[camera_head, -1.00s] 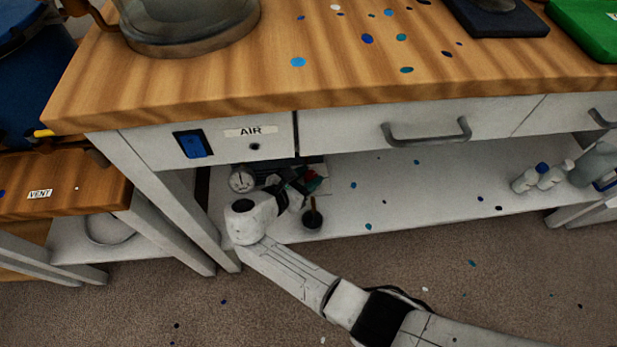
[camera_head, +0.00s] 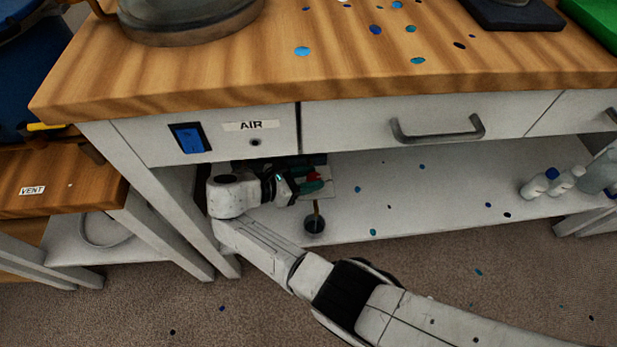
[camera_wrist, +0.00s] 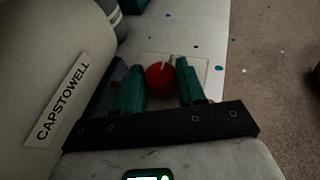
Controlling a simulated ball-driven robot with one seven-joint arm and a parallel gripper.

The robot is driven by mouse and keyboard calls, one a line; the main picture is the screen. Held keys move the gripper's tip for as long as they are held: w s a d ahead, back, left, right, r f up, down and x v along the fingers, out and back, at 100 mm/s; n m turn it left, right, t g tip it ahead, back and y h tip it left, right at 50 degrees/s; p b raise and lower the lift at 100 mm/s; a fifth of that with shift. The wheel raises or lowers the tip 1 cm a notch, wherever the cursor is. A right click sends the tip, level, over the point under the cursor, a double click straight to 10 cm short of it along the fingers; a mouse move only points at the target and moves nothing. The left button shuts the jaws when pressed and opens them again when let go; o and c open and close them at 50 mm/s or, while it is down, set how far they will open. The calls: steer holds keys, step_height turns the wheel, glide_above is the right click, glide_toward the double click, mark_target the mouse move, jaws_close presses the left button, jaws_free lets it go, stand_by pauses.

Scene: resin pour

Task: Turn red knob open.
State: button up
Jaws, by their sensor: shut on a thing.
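The red knob (camera_wrist: 159,76) shows in the wrist view on a pale square plate, between my gripper's two green fingers. It also shows as a small red patch (camera_head: 313,177) under the bench in the head view. My gripper (camera_wrist: 160,79) is shut on the red knob, with one finger on each side. In the head view my gripper (camera_head: 313,187) is low under the drawer front, over the lower shelf. The knob's lower part and any marking on it are hidden or too dark to read.
A small dark cup (camera_head: 314,224) with a stick stands on the shelf (camera_head: 410,190). The shelf's middle is mostly clear.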

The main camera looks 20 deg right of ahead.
steer(key=o, duration=1)
steer(key=shift+o, duration=0.2)
